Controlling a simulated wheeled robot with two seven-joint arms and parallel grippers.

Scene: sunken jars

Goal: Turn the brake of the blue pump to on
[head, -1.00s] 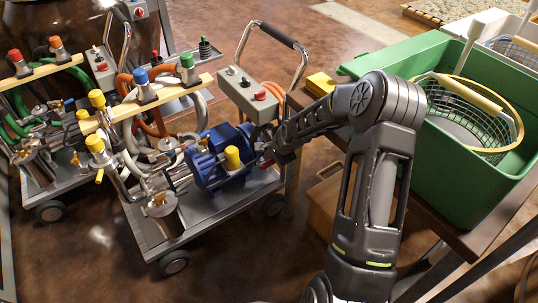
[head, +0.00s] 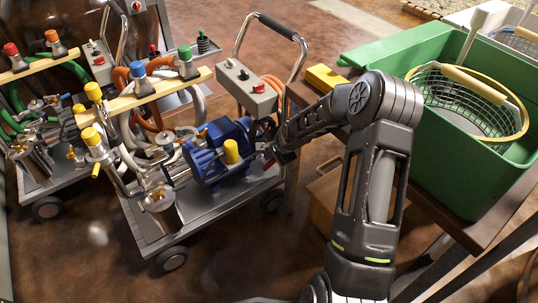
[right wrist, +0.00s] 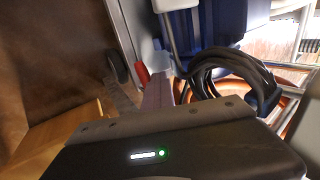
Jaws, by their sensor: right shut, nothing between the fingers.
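My right gripper (head: 267,157) is beside the pump's right end, low by the cart's handle side. Its jaws are shut and empty. In the right wrist view the closed fingers (right wrist: 158,92) point at the cart's edge, with a small red tab (right wrist: 142,73) close beside their tip. I cannot tell whether they touch, or which way the brake is set. Part of the blue pump (right wrist: 215,22) shows above. My left gripper is not in view.
A grey control box (head: 245,89) hangs on the cart's handle. Dark coiled cable (right wrist: 235,75) lies right of my fingers. A table with a green tub (head: 440,140) stands at right, a cardboard box (head: 325,200) below it. A second cart (head: 40,185) stands at left.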

